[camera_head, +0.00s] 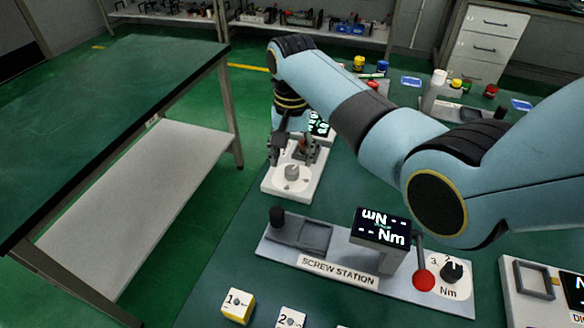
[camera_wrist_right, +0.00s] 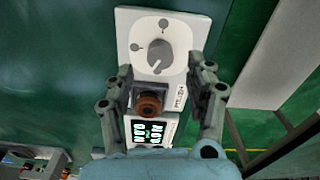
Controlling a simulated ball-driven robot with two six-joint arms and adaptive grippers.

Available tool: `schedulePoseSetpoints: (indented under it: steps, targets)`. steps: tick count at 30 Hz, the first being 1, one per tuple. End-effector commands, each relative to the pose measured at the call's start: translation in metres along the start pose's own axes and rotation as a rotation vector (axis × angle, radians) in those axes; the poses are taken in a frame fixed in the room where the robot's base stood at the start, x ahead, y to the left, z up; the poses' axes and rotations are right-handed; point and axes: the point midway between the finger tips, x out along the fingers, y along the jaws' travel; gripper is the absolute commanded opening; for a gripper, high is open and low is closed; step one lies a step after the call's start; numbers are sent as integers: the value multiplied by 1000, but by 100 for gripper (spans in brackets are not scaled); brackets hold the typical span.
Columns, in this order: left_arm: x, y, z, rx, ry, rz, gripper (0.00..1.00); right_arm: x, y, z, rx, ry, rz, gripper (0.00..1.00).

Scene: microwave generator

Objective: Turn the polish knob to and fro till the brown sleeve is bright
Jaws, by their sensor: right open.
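The brown sleeve (camera_wrist_right: 150,104) sits in a dark holder beside the knob, and partly shows behind the gripper in the head view (camera_head: 304,146). My right gripper (camera_wrist_right: 161,68) is open and empty, its fingers pointing down on either side of the panel, apart from the knob. My left gripper is in neither view.
A lit display (camera_wrist_right: 145,129) stands beyond the sleeve. The screw station (camera_head: 340,268) with its display (camera_head: 382,226) and red knob (camera_head: 423,280) lies nearer on the green bench. Numbered blocks (camera_head: 238,306) are at the front. A separate table (camera_head: 110,95) stands left, across a gap.

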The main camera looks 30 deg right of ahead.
Motion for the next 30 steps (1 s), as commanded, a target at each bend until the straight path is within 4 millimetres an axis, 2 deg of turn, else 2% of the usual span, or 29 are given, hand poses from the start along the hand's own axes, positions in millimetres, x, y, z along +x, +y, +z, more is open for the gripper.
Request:
schedulePoseSetpoints:
  steps: [3, 6, 10, 18, 30]
  targets:
    - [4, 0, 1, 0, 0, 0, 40, 22, 0, 0, -1, -1, 1, 55]
    - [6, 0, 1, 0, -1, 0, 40, 34, 0, 0, -1, -1, 1, 55]
    - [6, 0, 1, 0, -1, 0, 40, 41, 0, 0, -1, 0, 0, 55]
    - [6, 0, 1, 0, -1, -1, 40, 42, 0, 0, -2, 1, -1, 55]
    - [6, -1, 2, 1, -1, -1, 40, 42, 0, 0, -2, 0, -1, 3]
